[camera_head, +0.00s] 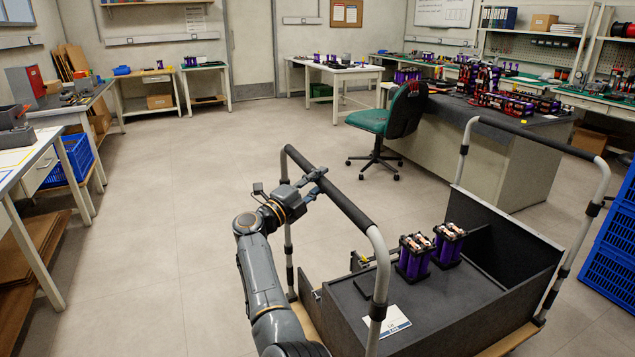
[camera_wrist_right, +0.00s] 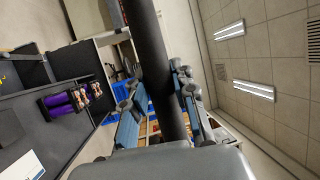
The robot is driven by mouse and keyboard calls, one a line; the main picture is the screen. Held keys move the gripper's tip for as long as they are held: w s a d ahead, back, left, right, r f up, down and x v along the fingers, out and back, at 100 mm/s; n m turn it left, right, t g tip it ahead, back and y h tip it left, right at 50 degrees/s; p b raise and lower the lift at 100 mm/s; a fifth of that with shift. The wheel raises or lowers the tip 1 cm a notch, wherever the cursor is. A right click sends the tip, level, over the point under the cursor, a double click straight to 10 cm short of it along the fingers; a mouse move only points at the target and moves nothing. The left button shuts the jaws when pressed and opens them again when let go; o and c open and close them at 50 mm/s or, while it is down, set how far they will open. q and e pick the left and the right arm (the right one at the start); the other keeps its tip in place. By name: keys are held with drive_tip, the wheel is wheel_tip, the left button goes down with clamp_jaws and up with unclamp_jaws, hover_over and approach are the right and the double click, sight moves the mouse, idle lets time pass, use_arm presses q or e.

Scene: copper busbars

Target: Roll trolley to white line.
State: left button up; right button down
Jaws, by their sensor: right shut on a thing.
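The trolley (camera_head: 440,310) is a grey box-like cart with a tubular handle at each end, at the lower right of the head view. Its near handle has a black grip bar (camera_head: 345,205). My right gripper (camera_head: 313,182) is shut on this bar near its far end. In the right wrist view, the black bar (camera_wrist_right: 155,60) runs between the fingers of the right gripper (camera_wrist_right: 160,98). Two purple battery modules (camera_head: 415,260) (camera_head: 448,246) stand upright on the trolley, beside a white label card (camera_head: 388,322). I see no white line on the floor. My left gripper is out of view.
A green chair (camera_head: 388,122) and a desk with battery packs (camera_head: 470,150) stand beyond the trolley. Blue crates (camera_head: 612,250) are stacked at the right edge. Workbenches (camera_head: 25,165) line the left side. The floor (camera_head: 180,200) left of and beyond the trolley is clear.

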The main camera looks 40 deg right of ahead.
drive_tip(key=shift+r, duration=0.4)
drive_tip(key=c, duration=1.1)
unclamp_jaws()
drive_tip(key=shift+w+f, duration=0.1)
drive_tip(key=shift+w, duration=0.05)
drive_tip(key=shift+o, duration=0.2)
drive_tip(key=shift+a+f, duration=0.1)
drive_tip(key=shift+f, duration=0.05)
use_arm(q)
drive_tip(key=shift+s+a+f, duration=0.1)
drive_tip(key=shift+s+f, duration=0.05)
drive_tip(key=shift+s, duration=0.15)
use_arm(e)
drive_tip(key=v, duration=0.7)
drive_tip(key=shift+a, duration=0.25)
